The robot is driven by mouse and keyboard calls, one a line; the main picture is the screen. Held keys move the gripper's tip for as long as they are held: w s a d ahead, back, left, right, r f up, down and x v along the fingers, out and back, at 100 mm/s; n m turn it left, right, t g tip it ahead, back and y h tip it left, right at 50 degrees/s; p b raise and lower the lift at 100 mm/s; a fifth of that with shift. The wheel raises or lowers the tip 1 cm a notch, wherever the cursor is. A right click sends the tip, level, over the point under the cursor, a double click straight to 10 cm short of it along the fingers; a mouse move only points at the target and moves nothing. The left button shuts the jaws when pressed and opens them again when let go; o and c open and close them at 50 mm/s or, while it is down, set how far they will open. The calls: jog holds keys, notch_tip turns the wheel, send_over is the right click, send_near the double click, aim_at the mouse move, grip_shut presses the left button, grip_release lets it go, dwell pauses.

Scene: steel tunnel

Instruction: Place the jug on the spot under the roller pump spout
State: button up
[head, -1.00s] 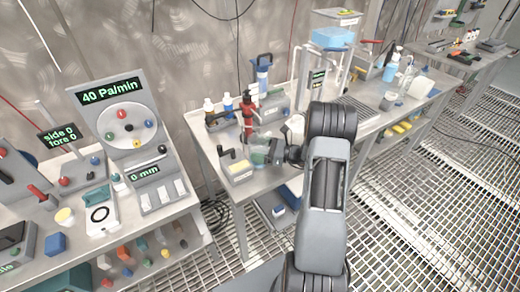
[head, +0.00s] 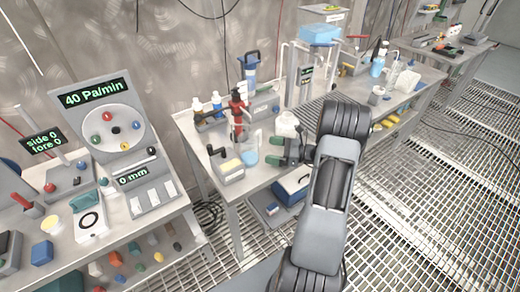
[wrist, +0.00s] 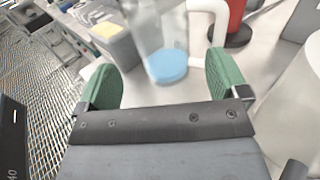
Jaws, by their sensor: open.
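A clear jug with blue liquid low in it (head: 250,151) stands on the middle bench, beside a grey box with a pale yellow top (head: 230,167). In the wrist view the jug (wrist: 168,62) is upright, just beyond the fingertips and between their lines. My gripper (head: 272,152) is to the right of the jug, apart from it. In the wrist view my gripper (wrist: 166,80) is open and empty, with green finger pads wide apart. A red pump-like device (head: 238,115) stands behind the jug. I cannot tell which part is the roller pump spout, or the marked spot.
A white bottle (head: 287,124) stands close behind my gripper. Bottles in a rack (head: 208,112) and a blue-topped device (head: 251,70) are at the back. A blue case (head: 291,188) is below the bench. A panel stand (head: 115,125) is at left. Grating floor is open at right.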

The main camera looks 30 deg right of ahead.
jog(key=shift+v, duration=1.8)
